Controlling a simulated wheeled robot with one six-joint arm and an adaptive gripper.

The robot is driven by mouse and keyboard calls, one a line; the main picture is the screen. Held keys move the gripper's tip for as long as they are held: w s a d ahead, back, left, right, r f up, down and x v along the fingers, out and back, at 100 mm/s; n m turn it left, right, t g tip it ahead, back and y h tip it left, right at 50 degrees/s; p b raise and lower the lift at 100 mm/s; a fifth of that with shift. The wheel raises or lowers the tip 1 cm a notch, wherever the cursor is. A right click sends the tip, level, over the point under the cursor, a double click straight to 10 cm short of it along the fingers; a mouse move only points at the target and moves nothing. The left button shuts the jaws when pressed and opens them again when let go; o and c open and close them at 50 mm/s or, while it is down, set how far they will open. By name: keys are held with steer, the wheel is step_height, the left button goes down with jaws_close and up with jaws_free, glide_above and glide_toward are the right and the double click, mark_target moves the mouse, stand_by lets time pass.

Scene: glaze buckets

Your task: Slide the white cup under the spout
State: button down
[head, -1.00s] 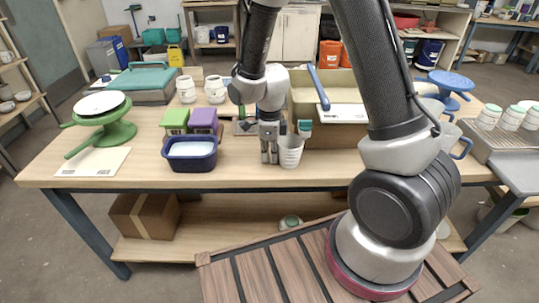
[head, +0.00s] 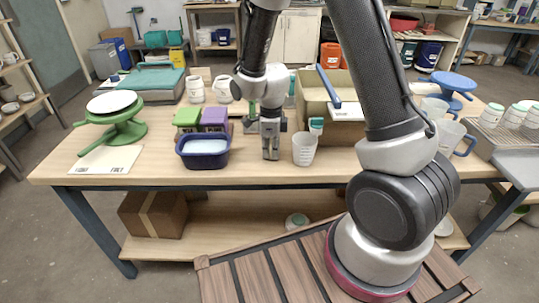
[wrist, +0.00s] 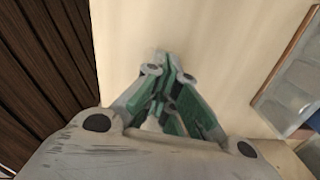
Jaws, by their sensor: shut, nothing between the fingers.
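A white tapered cup (head: 305,149) stands upright near the front edge of the workbench in the head view. My gripper (head: 271,155) points down just left of the cup, with a narrow gap between them. Its fingers are shut and hold nothing. In the wrist view the closed fingers (wrist: 172,85) with green inner parts are above the pale bench top. I cannot make out the cup for certain in the wrist view. I cannot pick out a spout; my arm hides part of the area behind the gripper.
A dark blue tub (head: 205,152) stands left of my gripper. A small white bottle with a green cap (head: 316,126) and a cardboard box (head: 345,133) stand behind the cup. Clear jugs stand farther right. Bare bench lies in front of the tub and right of the cup.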

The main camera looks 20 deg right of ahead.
mark_target(304, 150)
step_height(304, 150, up, 11)
steer(key=w+a+n+g+h, duration=0.1)
steer(key=n+h, duration=0.1)
steer(key=n, duration=1.6)
steer(key=w+a+n+g+h, duration=0.1)
steer(key=a+n, duration=0.1)
steer(key=n, duration=1.5)
steer(key=x, duration=1)
steer(key=shift+d, duration=0.25)
steer(key=shift+s+d+r, duration=0.1)
steer(key=shift+s+d, duration=0.15)
steer(key=shift+d, duration=0.3)
steer(key=shift+s+d, duration=0.25)
steer(key=shift+d, duration=0.3)
steer(key=shift+s+d, duration=0.35)
steer(key=shift+d, duration=0.25)
